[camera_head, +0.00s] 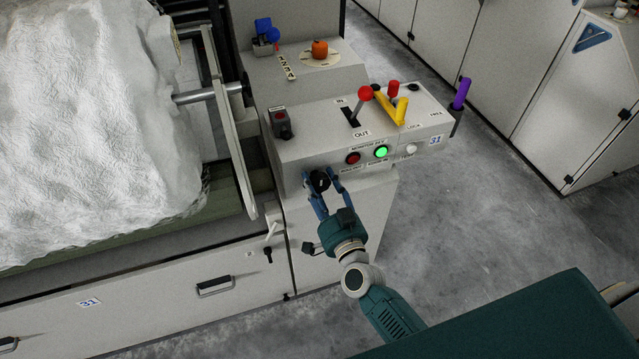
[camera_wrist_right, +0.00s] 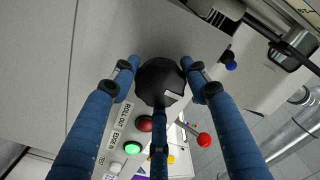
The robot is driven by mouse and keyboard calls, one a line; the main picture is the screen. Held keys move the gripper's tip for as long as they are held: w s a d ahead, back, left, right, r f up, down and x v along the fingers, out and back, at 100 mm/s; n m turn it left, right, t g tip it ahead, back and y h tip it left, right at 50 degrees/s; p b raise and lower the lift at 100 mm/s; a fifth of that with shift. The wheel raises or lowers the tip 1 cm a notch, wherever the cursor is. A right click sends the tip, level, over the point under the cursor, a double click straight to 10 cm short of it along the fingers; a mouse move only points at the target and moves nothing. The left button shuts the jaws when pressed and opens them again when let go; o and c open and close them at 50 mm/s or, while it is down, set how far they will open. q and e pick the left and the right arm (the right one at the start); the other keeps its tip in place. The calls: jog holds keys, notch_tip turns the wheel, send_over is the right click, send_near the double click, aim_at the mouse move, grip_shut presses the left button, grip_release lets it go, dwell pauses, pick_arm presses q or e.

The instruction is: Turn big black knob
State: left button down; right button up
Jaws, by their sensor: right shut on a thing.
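The big black knob (camera_head: 319,180) is on the front face of the grey control box, at its left end. My right gripper (camera_head: 316,186) reaches up to it from below, with its blue fingers around the knob. A pale mark shows on the knob's face there. My left gripper is not in view.
Right of the knob are a red button (camera_head: 353,158) and a lit green button (camera_head: 381,151). On top stand a red-balled lever (camera_head: 365,93), a yellow lever (camera_head: 402,110) and a small black-and-red switch (camera_head: 282,124). White fibre (camera_head: 90,120) fills the left.

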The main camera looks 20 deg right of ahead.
jog(key=shift+r, duration=0.1)
jog(key=o, duration=1.2)
jog(key=s, duration=1.2)
jog(key=shift+d, duration=0.25)
